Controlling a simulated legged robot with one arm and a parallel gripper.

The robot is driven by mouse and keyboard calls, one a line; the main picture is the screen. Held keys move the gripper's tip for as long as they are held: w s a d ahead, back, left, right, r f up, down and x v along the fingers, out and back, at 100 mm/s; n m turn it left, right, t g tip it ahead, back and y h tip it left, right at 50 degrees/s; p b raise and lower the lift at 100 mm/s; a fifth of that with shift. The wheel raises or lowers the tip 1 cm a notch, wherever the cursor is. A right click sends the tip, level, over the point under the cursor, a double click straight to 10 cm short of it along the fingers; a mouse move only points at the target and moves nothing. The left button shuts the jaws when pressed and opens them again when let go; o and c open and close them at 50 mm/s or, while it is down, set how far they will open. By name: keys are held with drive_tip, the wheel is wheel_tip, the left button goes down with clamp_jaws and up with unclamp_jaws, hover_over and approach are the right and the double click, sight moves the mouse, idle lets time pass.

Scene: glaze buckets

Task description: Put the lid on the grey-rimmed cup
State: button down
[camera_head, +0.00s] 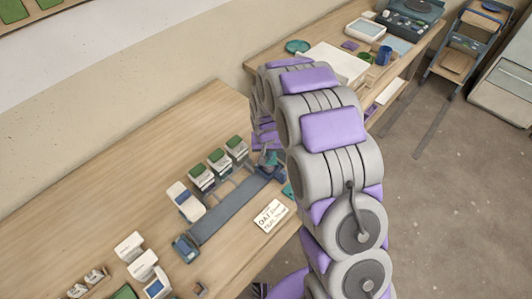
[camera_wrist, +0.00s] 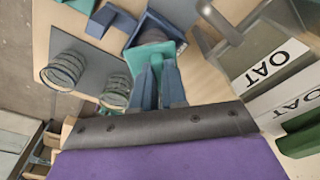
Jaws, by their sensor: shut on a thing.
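My gripper (camera_wrist: 158,88) points away from the wrist camera, its blue-grey fingers close together on a teal, square-edged piece (camera_wrist: 158,54). I cannot tell for sure that this piece is the lid. A dark blue open-sided thing (camera_wrist: 172,12) lies just beyond it, and I cannot tell whether they touch. In the head view my gripper (camera_head: 268,166) is low at the right end of a grey-blue strip, partly hidden by my arm. No cup with a grey rim can be made out clearly in either view; it may be hidden.
The grey-blue strip (camera_head: 230,207) lies on the wooden table (camera_head: 90,200). Free tabletop lies far left.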

drive_tip(key=shift+f, duration=0.2)
drive_tip(key=c, duration=1.1)
unclamp_jaws()
drive_tip(key=shift+r+p, duration=1.2)
drive_tip(key=shift+r, duration=2.4)
